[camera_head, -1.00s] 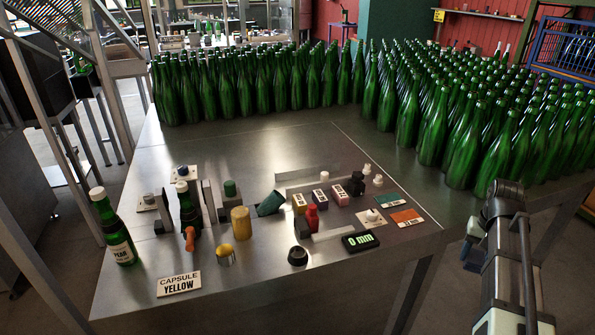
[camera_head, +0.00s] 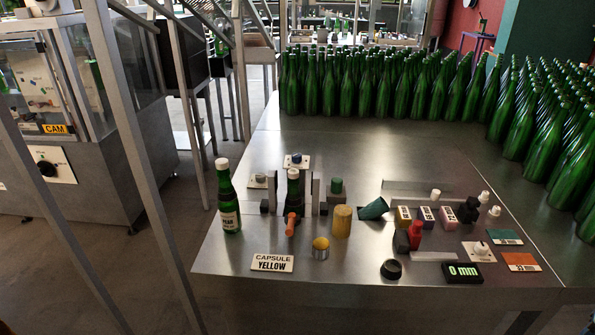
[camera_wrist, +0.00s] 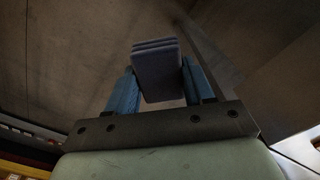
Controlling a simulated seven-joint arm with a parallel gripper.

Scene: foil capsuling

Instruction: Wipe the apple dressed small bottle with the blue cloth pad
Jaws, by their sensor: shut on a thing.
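My gripper (camera_wrist: 159,72) shows only in the wrist view, its two blue fingers shut on the blue cloth pad (camera_wrist: 157,68), which looks dark and layered. In the head view, a small green bottle (camera_head: 229,200) with a white top and a label reading PEAR stands upright at the table's left. A second white-topped bottle (camera_head: 293,190) stands in a metal fixture to its right, partly hidden by an orange-handled part. I read no apple label on either bottle. My gripper and the pad are apart from both bottles.
A CAPSULE YELLOW sign (camera_head: 272,263) lies at the front. A yellow cylinder (camera_head: 342,221), a tilted green cup (camera_head: 374,209), small boxes and a 0 mm display (camera_head: 463,273) stand to the right. Many green bottles (camera_head: 385,90) fill the back. Bare tabletop lies behind the tools.

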